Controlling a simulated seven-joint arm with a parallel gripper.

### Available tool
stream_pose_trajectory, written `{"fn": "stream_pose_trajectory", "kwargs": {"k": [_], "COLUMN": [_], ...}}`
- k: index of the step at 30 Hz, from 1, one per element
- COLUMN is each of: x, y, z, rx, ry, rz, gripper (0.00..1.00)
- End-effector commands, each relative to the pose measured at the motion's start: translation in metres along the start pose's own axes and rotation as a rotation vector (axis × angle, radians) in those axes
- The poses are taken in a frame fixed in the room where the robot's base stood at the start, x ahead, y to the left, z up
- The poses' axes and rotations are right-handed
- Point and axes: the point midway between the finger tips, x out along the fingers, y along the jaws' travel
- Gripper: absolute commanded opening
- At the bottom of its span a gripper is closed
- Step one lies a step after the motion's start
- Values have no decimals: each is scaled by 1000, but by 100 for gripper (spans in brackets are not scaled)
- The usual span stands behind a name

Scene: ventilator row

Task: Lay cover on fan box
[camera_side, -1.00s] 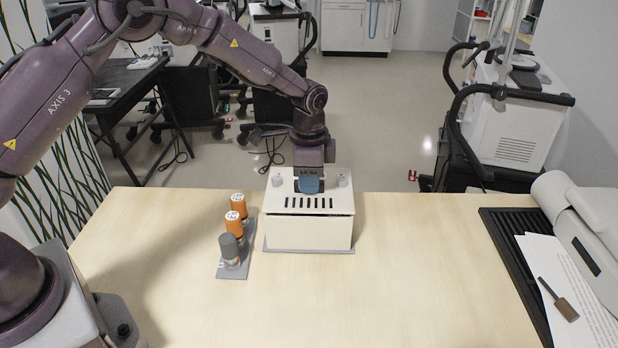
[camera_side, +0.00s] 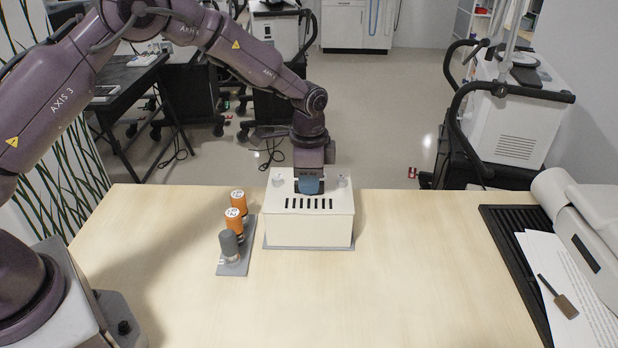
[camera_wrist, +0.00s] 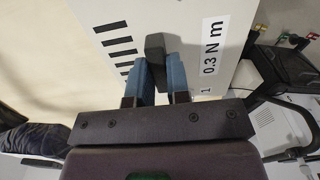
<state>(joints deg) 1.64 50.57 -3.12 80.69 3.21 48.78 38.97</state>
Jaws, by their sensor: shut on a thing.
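The cover (camera_side: 335,205) is a cream plate with a row of dark slots and two pale knobs near its back corners. It sits flat on top of the cream fan box (camera_side: 308,234), with no clear gap along the front edge in the side view. My gripper (camera_side: 309,186) is above the cover's back middle. In the wrist view the blue fingers of my gripper (camera_wrist: 159,68) are shut on a dark handle (camera_wrist: 154,46) on the cover (camera_wrist: 195,20), beside the slots and a "0.3 N m" label. The box's inside is hidden.
The fan box stands on a thin grey base plate (camera_side: 310,248). Left of it, a grey strip (camera_side: 232,269) holds two orange-topped pieces and one grey-topped piece. A black slatted tray (camera_side: 510,250), papers and a brush-like tool (camera_side: 558,298) lie at right. The table between is clear.

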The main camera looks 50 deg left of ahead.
Motion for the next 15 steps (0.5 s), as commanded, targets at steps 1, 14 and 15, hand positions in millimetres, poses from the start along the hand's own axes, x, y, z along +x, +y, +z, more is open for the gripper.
{"fn": "stream_pose_trajectory", "kwargs": {"k": [1,14,15], "x": [0,0,0], "y": [0,0,0], "z": [0,0,0], "rx": [0,0,0], "ry": [1,0,0], "rz": [-1,-1,-1], "gripper": [0,46,46]}}
